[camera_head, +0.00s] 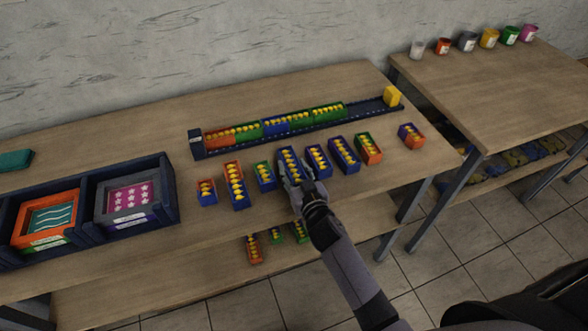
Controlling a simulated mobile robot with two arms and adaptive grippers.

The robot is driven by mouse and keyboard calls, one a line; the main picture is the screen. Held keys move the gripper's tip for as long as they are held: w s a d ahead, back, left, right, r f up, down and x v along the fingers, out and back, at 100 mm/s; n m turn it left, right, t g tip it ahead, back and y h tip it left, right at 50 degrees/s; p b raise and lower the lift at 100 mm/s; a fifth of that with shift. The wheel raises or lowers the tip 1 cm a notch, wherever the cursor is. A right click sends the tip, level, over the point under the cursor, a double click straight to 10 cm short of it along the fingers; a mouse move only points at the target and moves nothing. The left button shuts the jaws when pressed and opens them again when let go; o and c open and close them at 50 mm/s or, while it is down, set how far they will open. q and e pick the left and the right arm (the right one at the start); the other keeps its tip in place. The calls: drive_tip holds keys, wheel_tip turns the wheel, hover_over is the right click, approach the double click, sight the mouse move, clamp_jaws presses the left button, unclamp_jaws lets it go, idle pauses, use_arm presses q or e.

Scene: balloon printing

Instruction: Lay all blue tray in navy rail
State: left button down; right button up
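The navy rail (366,108) runs along the back of the table. It holds an orange tray (219,135), a green tray (248,130), a blue tray (288,122) and another green tray (328,112), all with yellow balls. Its right part is bare up to a yellow end block (392,96). In front lie blue trays (318,160) and (345,155), with a further blue tray (289,157) at my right gripper (290,182). The gripper is over this tray's near end and hides part of it; its finger opening is unclear. My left gripper is not in view.
Mixed-color trays flank the blue ones, including an orange-and-blue tray (235,185) and an orange-and-green tray (368,148). A navy crate (164,185) stands at left. More trays (253,249) lie on the lower shelf. Cups (467,41) stand on the right table.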

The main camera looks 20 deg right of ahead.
drive_tip(key=o, duration=0.4)
drive_tip(key=shift+c, duration=0.2)
drive_tip(key=s+r+b, duration=0.2)
drive_tip(key=s+b, duration=0.1)
drive_tip(key=s, duration=1.4)
drive_tip(key=shift+d+r, duration=0.35)
drive_tip(key=shift+d, duration=0.1)
drive_tip(key=shift+s, duration=0.1)
